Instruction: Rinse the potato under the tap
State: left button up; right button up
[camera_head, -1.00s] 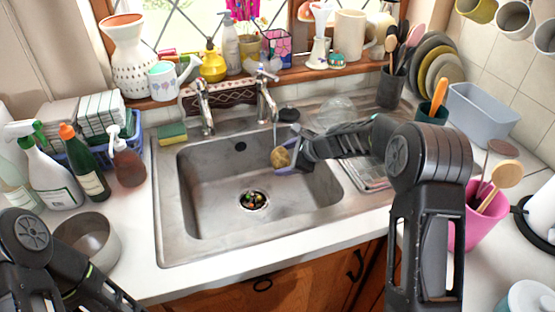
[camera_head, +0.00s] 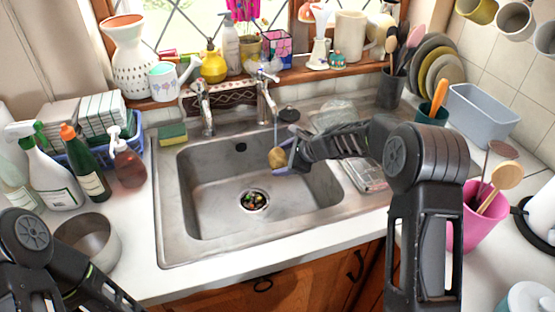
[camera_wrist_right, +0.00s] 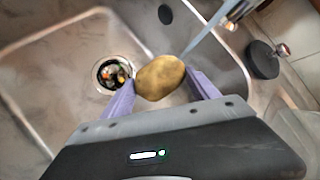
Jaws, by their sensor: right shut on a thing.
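The potato (camera_head: 278,157) is brown and roundish. My right gripper (camera_head: 284,157) is shut on it and holds it over the back right of the sink basin (camera_head: 215,200), under the right-hand tap (camera_head: 264,95). In the right wrist view the potato (camera_wrist_right: 160,77) sits between the two purple fingers of my right gripper (camera_wrist_right: 160,84). A thin stream of water (camera_head: 275,130) runs from the tap down to the potato. My left gripper is out of the frame; only part of my left arm shows at the lower left.
A second tap (camera_head: 205,105) stands to the left. A yellow and green sponge (camera_head: 172,133) lies on the sink's back left edge. The drain (camera_head: 253,200) holds colourful scraps. Bottles and a round metal pan (camera_head: 88,240) stand left. A pink pot (camera_head: 478,215) stands right.

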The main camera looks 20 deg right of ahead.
jog(key=shift+d, duration=0.1)
dwell(0.5)
jog(key=shift+s+d, duration=0.2)
jog(key=shift+d, duration=0.25)
dwell(0.4)
jog(key=shift+s+a+b, duration=0.2)
jog(key=shift+s+b, duration=0.2)
jog(key=shift+s, duration=0.15)
jog(key=shift+s+a+b, duration=0.2)
jog(key=shift+s+b, duration=0.15)
jog(key=shift+s, duration=0.15)
jog(key=s, duration=0.1)
jog(key=s+a+b, duration=0.1)
jog(key=s, duration=0.1)
jog(key=s+a+b, duration=0.1)
jog(key=s, duration=0.1)
jog(key=shift+s, duration=0.2)
jog(key=shift+r, duration=0.15)
dwell(0.7)
